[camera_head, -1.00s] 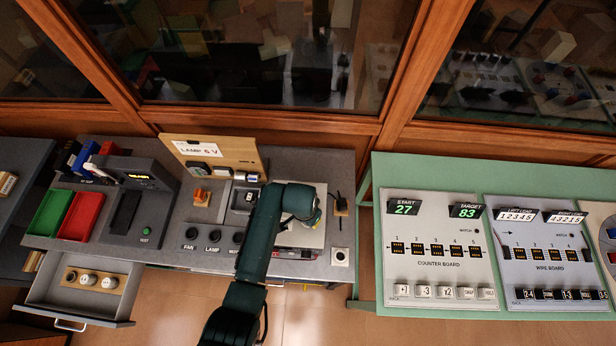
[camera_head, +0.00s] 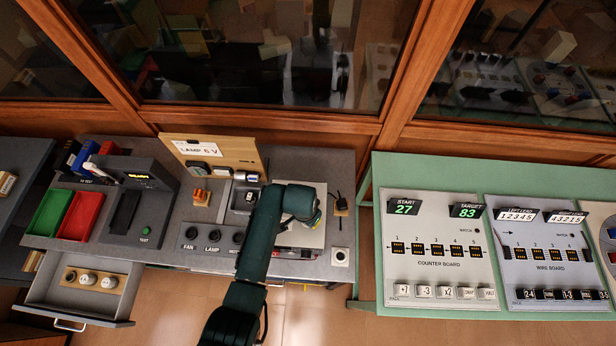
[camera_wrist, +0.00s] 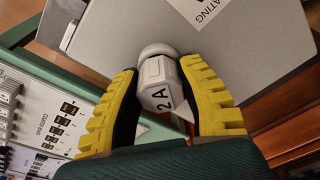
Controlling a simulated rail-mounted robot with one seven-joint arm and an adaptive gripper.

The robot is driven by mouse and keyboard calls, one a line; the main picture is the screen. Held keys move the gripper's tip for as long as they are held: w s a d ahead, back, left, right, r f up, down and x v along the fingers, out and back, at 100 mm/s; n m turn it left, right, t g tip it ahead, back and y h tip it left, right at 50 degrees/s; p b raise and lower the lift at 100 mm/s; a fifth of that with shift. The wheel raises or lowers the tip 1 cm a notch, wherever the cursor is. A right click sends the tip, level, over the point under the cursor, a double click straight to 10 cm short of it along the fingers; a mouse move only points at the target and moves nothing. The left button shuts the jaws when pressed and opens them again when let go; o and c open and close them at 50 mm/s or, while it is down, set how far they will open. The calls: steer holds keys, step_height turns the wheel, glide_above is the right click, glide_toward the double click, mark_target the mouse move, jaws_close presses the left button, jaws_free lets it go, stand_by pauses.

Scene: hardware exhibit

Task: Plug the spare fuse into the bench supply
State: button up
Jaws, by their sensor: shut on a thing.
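The fuse (camera_wrist: 160,72), a white faceted plug marked "2 A" with a rounded end, is between the yellow ribbed fingers of my gripper (camera_wrist: 163,84) in the wrist view. My gripper is shut on it. Beyond the fuse is a grey panel (camera_wrist: 120,32) with a white label reading "RATING" in part. In the head view my arm's end (camera_head: 303,206) is over a pale grey unit (camera_head: 314,232) at the bench's right part, perhaps the bench supply. My arm hides much of this unit, and the fuse and fingertips cannot be made out there. No socket is clearly visible.
An open drawer (camera_head: 112,309) at left holds a wooden block (camera_head: 67,276) with white round pieces. Green (camera_head: 50,214) and red (camera_head: 81,215) trays and a dark tester (camera_head: 150,178) stand above it. A "LAMP 6 V" board (camera_head: 228,152) stands behind. The green counter-board table (camera_head: 366,240) is right.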

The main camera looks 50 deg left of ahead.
steer(key=shift+f, duration=0.2)
stand_by(0.4)
steer(key=o, duration=1.6)
step_height(320, 180, up, 7)
steer(key=p, duration=0.6)
steer(key=shift+p, duration=0.4)
